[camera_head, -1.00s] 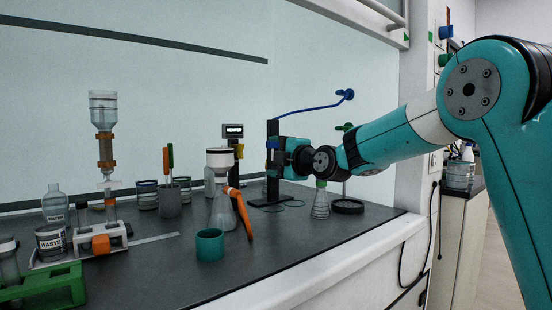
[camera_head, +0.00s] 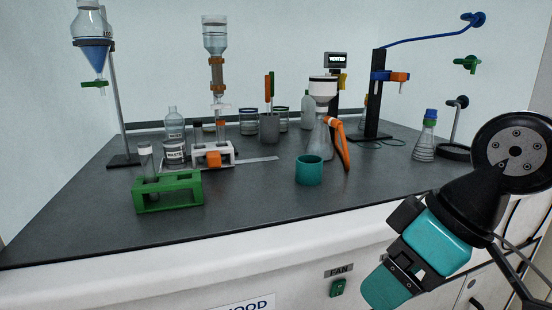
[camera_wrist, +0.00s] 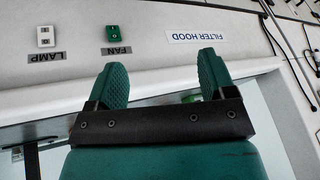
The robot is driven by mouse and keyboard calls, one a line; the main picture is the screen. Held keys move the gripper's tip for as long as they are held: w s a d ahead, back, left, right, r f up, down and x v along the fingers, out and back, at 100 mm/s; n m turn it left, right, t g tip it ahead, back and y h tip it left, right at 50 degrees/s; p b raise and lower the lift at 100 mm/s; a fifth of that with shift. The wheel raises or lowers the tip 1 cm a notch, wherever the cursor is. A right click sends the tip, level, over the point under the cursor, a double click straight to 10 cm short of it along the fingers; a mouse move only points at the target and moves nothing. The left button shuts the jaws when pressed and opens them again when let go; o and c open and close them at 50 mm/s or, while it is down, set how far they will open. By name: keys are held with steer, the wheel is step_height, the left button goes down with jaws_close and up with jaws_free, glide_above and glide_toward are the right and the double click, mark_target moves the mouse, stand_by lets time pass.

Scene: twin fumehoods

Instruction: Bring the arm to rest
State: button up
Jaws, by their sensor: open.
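My gripper (camera_wrist: 161,62) is open in the wrist view, its two teal ribbed fingers spread apart with nothing between them. Behind the fingers lies the white front panel with the fan switch (camera_wrist: 117,33) and the lamp switch (camera_wrist: 45,36). In the head view my arm is folded at the lower right, and the gripper (camera_head: 388,288) points down and left in front of the hood's front edge, outside the worktop. How the fingers stand is hard to make out there.
On the dark worktop (camera_head: 240,205) are a green rack (camera_head: 168,194), a teal cup (camera_head: 309,170), a filter flask (camera_head: 320,140) and a blue-capped flask (camera_head: 425,140). A separating funnel (camera_head: 95,45) hangs on a stand at left. The worktop's front stretch is clear.

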steer(key=s+d+m+g+p, duration=0.1)
steer(key=s+m+g, duration=0.1)
steer(key=s, duration=0.5)
step_height(320, 180, up, 18)
steer(key=p, duration=1.8)
steer(key=shift+w+f+h+p, duration=0.15)
steer(key=shift+w+h+p, duration=0.2)
steer(key=shift+w+h, duration=0.1)
